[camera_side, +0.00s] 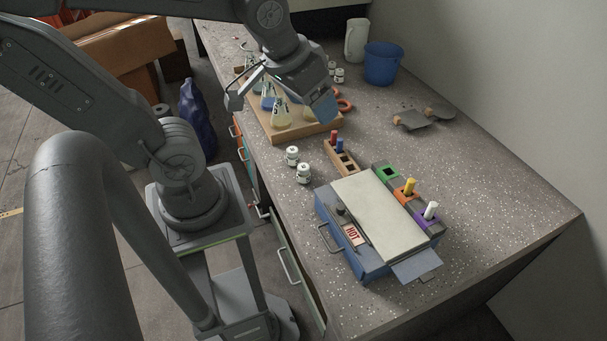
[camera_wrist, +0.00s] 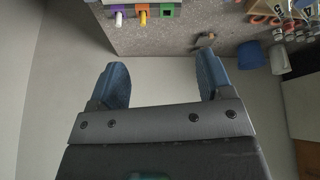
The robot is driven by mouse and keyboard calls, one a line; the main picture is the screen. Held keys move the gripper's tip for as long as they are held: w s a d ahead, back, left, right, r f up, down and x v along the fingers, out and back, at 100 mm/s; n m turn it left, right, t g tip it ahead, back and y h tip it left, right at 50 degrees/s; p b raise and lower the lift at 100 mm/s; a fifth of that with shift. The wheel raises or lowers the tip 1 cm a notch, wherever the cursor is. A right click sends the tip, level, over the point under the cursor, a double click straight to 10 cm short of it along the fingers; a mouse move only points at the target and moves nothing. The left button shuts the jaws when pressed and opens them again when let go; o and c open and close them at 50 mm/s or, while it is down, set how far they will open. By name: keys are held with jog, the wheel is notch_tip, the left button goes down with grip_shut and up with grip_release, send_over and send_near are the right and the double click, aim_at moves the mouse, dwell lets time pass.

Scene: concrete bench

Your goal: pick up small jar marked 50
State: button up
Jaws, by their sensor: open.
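Small white jars with dark markings stand on the bench in two groups. Two stand near the front edge, a rear one (camera_side: 291,155) and a nearer one (camera_side: 303,173). More jars (camera_side: 339,75) stand at the back near the blue bucket. Jars also show at the right edge of the wrist view (camera_wrist: 289,36). The numbers are too small to read, so I cannot tell which jar is marked 50. My gripper (camera_side: 322,108) is above the bench beside the flask tray, its blue fingers apart. In the wrist view my gripper (camera_wrist: 162,76) is open and empty.
A wooden tray (camera_side: 282,138) holds flasks. A hot plate box (camera_side: 372,215) with coloured vial holders fills the near bench. A blue bucket (camera_side: 382,65), a white jug (camera_side: 356,40) and trowel-like tools (camera_side: 412,119) stand or lie farther back. The right bench edge is clear.

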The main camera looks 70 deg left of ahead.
jog(key=w+a+f+n+g, duration=0.3)
jog(key=w+a+f+n, duration=0.4)
jog(key=a+f+n, duration=0.15)
jog(key=n+g, duration=0.2)
jog(key=n, duration=0.7)
send_over(304, 174)
jog(key=a, duration=0.2)
notch_tip(304, 174, down, 16)
jog(key=f, duration=1.3)
jog(key=shift+w+d+f, duration=0.2)
jog(key=shift+w, duration=0.05)
jog(key=shift+c, duration=0.3)
jog(key=c, duration=1)
jog(key=shift+r, duration=0.1)
